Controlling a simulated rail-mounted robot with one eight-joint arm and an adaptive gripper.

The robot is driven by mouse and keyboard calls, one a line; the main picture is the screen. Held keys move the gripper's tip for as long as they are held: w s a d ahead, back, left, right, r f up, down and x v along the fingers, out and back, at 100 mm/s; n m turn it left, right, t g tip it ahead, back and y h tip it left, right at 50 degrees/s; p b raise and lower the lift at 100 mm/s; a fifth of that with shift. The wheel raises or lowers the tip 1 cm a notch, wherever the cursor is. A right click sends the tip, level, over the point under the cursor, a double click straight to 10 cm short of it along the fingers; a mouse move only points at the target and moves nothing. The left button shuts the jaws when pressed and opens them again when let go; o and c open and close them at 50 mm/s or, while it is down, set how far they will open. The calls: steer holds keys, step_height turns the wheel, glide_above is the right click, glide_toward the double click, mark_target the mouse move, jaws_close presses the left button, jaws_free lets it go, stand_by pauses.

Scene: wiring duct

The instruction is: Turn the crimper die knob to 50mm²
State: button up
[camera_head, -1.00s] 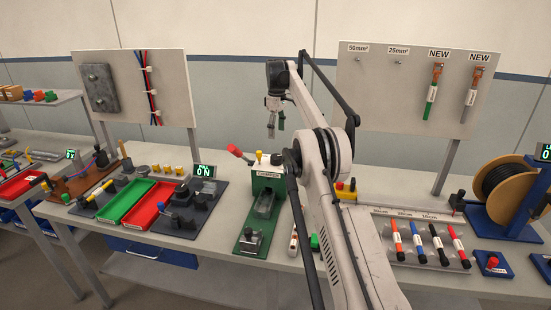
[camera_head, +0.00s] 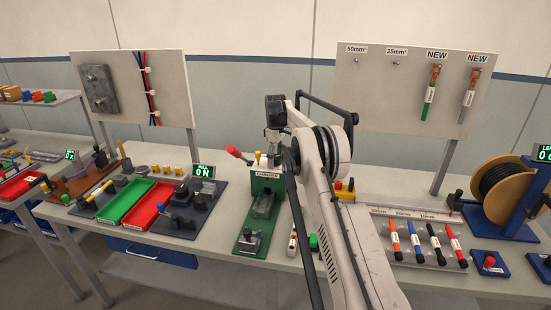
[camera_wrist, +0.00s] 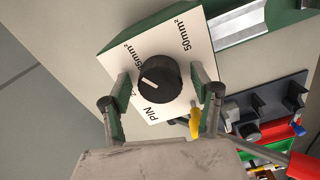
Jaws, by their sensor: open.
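The green crimper (camera_head: 266,184) stands on the bench in the head view, with a red-tipped lever (camera_head: 233,151) at its upper left. My gripper (camera_head: 272,158) is directly over its top and hides the knob there. In the wrist view the round black die knob (camera_wrist: 158,80) sits on a white dial plate (camera_wrist: 186,60) marked PIN, 25mm² and 50mm², with one label partly hidden. The knob's white line points left, roughly toward the 25mm² side. My gripper (camera_wrist: 160,78) is open, with one finger on each side of the knob; contact is not clear.
Red and green trays (camera_head: 151,206) lie left of the crimper. A rack of coloured markers (camera_head: 425,243) stands to the right.

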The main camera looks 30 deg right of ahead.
steer(key=shift+c, duration=0.4)
steer(key=c, duration=1.1)
steer(key=shift+f+m, duration=0.1)
steer(key=shift+m, duration=0.2)
steer(key=shift+m+b, duration=0.9)
steer(key=shift+b, duration=0.1)
steer(key=m+b, duration=0.1)
steer(key=m, duration=0.2)
steer(key=shift+m+b, duration=0.3)
steer(key=shift+b, duration=0.1)
steer(key=m+b, duration=0.1)
steer(key=m, duration=0.4)
steer(key=shift+a+m+b, duration=0.1)
steer(key=shift+m+b, duration=0.2)
steer(key=shift+m, duration=0.1)
